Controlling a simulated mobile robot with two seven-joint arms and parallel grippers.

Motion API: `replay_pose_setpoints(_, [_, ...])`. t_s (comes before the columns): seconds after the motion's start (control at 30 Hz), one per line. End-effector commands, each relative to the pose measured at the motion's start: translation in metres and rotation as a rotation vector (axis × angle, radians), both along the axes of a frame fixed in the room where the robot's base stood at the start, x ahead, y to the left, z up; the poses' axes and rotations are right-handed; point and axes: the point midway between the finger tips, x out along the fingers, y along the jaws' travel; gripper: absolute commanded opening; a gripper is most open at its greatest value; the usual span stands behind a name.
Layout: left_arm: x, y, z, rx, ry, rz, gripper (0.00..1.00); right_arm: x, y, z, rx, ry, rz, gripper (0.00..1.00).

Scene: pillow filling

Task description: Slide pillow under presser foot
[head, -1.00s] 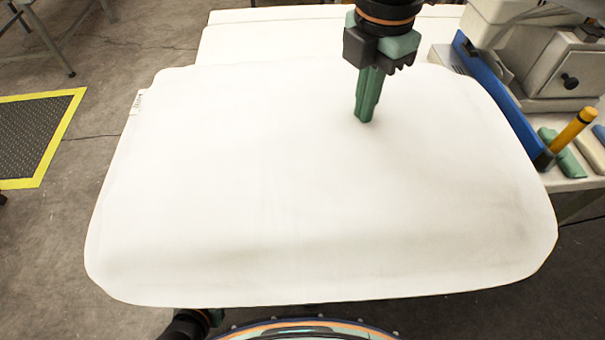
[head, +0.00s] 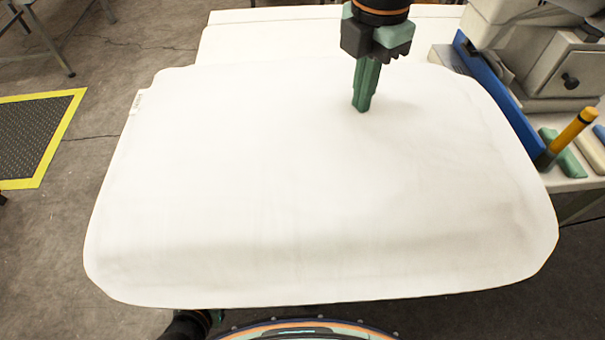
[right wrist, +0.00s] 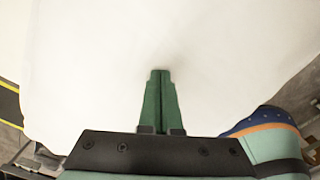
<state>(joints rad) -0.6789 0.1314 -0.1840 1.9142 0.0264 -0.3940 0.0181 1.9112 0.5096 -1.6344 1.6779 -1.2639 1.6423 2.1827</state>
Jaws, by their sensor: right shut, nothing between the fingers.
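A large white pillow (head: 300,190) lies flat across the white table (head: 290,40) and fills most of the head view. Its near edge hangs over the front, and a small tag (head: 137,102) shows at its left edge. My right gripper (head: 361,108) points down at the upper middle of the pillow, shut and empty; the tips are at or just above the cloth. In the right wrist view, the closed green fingers (right wrist: 160,76) are over the white cloth (right wrist: 100,60). The sewing machine (head: 540,55) stands at the upper right; I cannot make out its presser foot.
A blue strip (head: 515,120) runs along the pillow's right edge. A yellow-and-black stick (head: 573,133) and a green block (head: 570,163) lie beside it on the table. A dark floor mat with a yellow border (head: 60,130) is at the left.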

Motion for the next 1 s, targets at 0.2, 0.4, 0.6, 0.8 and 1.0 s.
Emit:
replay_pose_setpoints(0.2, [0.000,0.000,0.000,0.000,0.000,0.000,0.50,0.000,0.000,0.001,0.000,0.000,0.000,0.00])
replay_pose_setpoints(0.4, [0.000,0.000,0.009,0.000,0.000,0.000,0.50,0.000,0.000,0.014,0.001,-0.002,0.000,0.00])
replay_pose_setpoints(0.6, [0.000,0.000,0.021,0.000,0.000,0.000,0.50,0.000,0.000,0.035,0.001,-0.002,0.000,0.00])
replay_pose_setpoints(0.8, [0.000,0.000,0.032,0.000,0.000,0.000,0.50,0.000,0.000,0.055,0.001,0.000,0.000,0.00])
replay_pose_setpoints(1.0, [0.000,0.000,0.044,0.000,0.000,0.000,0.50,0.000,0.000,0.075,0.001,-0.002,0.000,0.00])
